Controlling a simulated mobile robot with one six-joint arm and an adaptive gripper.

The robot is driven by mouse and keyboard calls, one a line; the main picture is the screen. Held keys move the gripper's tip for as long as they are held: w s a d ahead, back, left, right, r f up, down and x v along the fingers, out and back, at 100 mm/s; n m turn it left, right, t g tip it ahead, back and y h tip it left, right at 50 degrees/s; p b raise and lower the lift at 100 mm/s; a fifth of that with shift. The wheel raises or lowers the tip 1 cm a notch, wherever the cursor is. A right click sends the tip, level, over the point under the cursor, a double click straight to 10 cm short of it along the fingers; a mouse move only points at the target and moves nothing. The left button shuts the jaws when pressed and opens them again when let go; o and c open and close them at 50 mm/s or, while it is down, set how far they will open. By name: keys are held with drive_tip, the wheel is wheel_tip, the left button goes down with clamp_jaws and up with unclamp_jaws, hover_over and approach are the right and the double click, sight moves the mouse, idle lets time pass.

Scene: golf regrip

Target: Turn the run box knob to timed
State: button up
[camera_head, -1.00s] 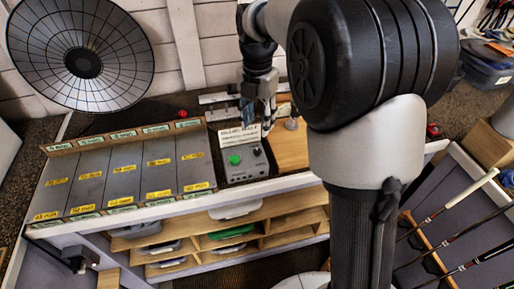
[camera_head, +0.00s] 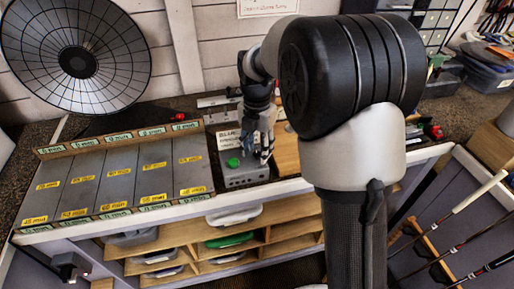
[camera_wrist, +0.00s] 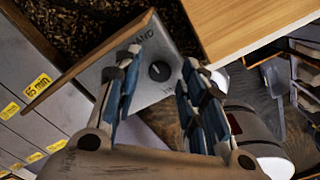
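The run box (camera_head: 245,181) is a small grey box with a green button (camera_head: 233,162), on the bench right of the slanted trays. Its black round knob (camera_wrist: 159,71) shows in the wrist view, with lettering ending in "AND" printed above it. Other lettering is partly covered by a finger, and which way the knob points is too small to tell. My gripper (camera_wrist: 160,64) is open, its blue-grey fingers either side of the knob in the picture; contact cannot be told. In the head view my gripper (camera_head: 263,142) is over the box's right side and hides the knob.
A white sign card (camera_head: 226,139) stands behind the box. Yellow-labelled slanted trays (camera_head: 115,181) lie to the left. A wooden board (camera_wrist: 240,25) is to the right of the box. Golf clubs (camera_head: 470,205) rest at the far right. Shelves (camera_head: 230,240) sit below the bench.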

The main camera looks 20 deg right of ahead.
clamp_jaws()
